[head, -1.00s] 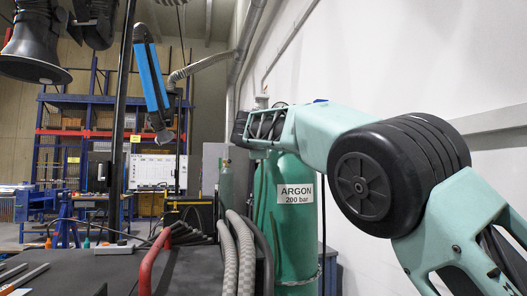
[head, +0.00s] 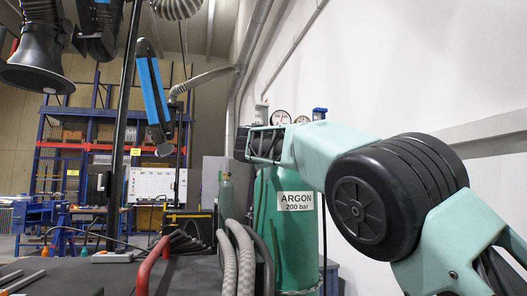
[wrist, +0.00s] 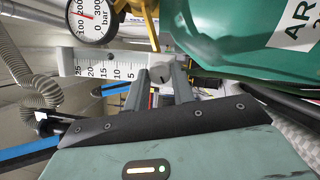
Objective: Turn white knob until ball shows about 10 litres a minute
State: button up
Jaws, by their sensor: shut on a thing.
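In the wrist view, my gripper (wrist: 161,84) has one finger on each side of the knob (wrist: 159,74), a small round pale-grey piece with a dark mark. The fingers are shut on it. Beside it lies the white flow scale (wrist: 104,69), which appears on its side with marks from 5 to 25. I cannot make out the ball. In the head view, my gripper's end is at the top of the green argon cylinder (head: 285,245); the knob is hidden there behind my arm.
A round pressure gauge (wrist: 93,18) sits close to the scale in the wrist view. Grey hoses (head: 237,262) and a red bar (head: 152,265) stand left of the cylinder. A dark bench (head: 75,275) fills the lower left; a white wall is at the right.

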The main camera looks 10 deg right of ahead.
jog(key=o, duration=1)
jog(key=b+v, duration=0.7)
jog(key=v, duration=1)
jog(key=shift+s+b, duration=0.15)
jog(key=shift+b, duration=0.2)
jog(key=shift+f, duration=0.1)
